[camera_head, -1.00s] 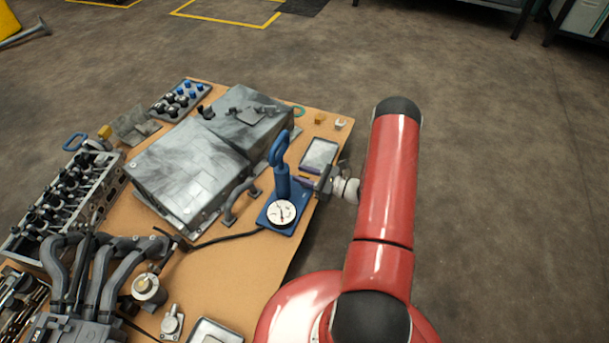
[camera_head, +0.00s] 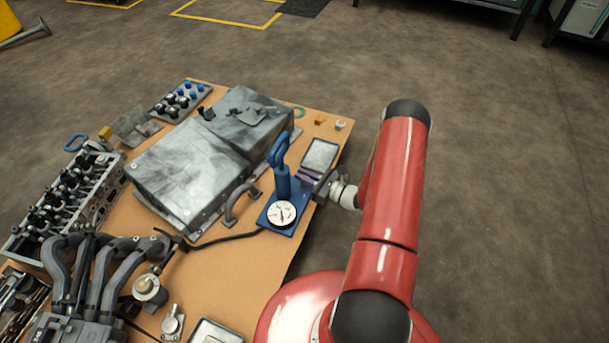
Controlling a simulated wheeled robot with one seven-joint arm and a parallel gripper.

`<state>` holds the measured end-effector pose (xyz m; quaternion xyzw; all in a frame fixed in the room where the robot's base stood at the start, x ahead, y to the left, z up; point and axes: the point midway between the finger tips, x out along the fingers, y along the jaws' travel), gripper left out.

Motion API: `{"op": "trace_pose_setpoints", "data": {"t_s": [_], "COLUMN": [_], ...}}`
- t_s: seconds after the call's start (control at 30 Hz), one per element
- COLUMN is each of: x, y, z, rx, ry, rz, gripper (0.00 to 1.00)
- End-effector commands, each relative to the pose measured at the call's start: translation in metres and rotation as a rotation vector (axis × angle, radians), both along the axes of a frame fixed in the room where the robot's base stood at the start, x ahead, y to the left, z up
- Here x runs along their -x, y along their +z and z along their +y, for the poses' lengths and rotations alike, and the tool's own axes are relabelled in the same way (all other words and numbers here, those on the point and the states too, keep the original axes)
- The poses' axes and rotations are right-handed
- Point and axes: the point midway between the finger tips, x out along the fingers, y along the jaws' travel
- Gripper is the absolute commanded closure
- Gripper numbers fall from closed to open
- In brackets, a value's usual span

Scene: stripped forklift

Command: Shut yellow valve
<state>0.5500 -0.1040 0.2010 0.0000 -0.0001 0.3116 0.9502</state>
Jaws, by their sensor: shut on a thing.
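My gripper (camera_head: 311,180) is at the right edge of the board, just right of a blue hand pump (camera_head: 283,187) with a dial. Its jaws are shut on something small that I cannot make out. My red arm reaches in from the right. I cannot pick out a clear yellow valve. Small yellow parts show at the board's far right corner (camera_head: 319,120) and near the left edge (camera_head: 104,132). A round fitting with a yellowish top (camera_head: 148,284) stands near the front.
The brown board (camera_head: 240,270) carries a large grey metal case (camera_head: 190,170), a cylinder head (camera_head: 65,205) and grey curved pipes (camera_head: 95,265). A shallow tray (camera_head: 319,154) lies just beyond my gripper. Open floor (camera_head: 510,210) lies to the right.

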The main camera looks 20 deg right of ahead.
Motion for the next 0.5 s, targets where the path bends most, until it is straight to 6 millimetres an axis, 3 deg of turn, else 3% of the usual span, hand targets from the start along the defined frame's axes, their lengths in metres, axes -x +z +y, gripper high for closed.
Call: {"op": "trace_pose_setpoints", "data": {"t_s": [0.5], "x": [0.0016], "y": [0.0018], "z": [0.0007], "rx": [-0.005], "ry": [-0.475], "rz": [0.007], "gripper": [1.00]}}
